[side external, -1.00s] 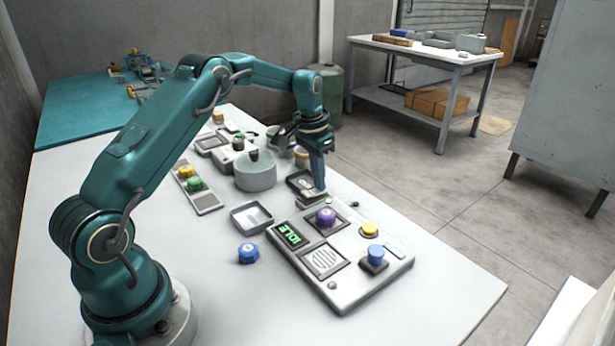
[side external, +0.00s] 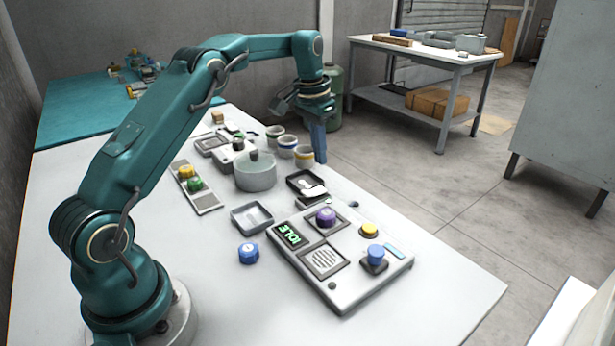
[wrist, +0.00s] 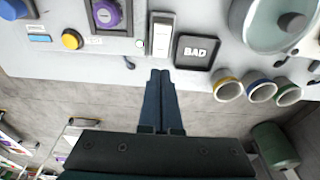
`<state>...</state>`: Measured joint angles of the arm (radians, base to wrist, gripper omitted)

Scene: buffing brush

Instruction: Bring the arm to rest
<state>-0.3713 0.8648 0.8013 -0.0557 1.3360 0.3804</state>
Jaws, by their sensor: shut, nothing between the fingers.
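My gripper (side external: 319,158) is shut and empty. It hangs fingers-down above the far right edge of the white table, clear of everything. In the wrist view its two fingers (wrist: 160,75) are together, near the table edge below a pale block-like piece (wrist: 162,35) and a dark tray marked BAD (wrist: 196,52). In the side view a white piece (side external: 313,191) lies by the dark tray (side external: 300,178). What these pieces are is too small to tell.
A control panel (side external: 345,290) with an IDLE display and coloured knobs stands at the front. A lidded round pot (side external: 255,174), several cups (side external: 287,146), an empty tray (side external: 251,218) and a blue knob (side external: 248,253) stand on the table. Open floor lies to the right.

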